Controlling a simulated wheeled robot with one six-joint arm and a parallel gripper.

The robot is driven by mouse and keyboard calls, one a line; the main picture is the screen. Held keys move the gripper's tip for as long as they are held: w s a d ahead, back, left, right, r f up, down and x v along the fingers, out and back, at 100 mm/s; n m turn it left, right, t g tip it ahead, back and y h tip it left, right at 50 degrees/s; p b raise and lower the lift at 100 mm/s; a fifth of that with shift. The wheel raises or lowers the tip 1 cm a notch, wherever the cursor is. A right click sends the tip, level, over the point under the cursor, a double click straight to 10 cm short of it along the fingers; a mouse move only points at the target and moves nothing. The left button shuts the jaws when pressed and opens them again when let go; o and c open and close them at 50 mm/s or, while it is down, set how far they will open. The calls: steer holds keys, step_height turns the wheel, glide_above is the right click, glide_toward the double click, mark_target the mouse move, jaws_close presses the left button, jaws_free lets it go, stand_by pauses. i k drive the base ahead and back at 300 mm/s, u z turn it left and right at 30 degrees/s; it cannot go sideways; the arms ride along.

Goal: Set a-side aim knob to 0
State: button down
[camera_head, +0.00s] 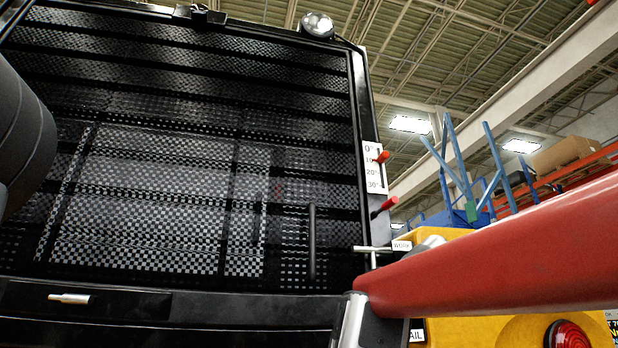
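A white scale plate (371,182) marked 0°, 10, 20 and 30° is fixed to the right post of a black mesh frame. A small red knob (383,157) sticks out at the plate's right edge, about level with the 10 mark and below the 0°. A second, larger red knob (388,204) on a dark stem sits lower on the post, below the plate. No label naming the a-side is readable. My gripper is not in view.
A thick red bar (500,250) crosses the lower right foreground. A silver T-shaped handle (372,250) stands near a small "WORK" label (402,246). A yellow body (470,325) with a red lamp (567,335) is behind. A round lamp (318,25) tops the frame.

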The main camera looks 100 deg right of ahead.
mark_target(384, 156)
steer(key=u, duration=0.2)
steer(key=i, duration=0.85)
steer(key=z, duration=4.95)
steer(key=i, duration=0.5)
steer(key=u, duration=0.05)
steer(key=k, duration=0.5)
steer(key=z, duration=1.7)
steer(key=i, duration=0.6)
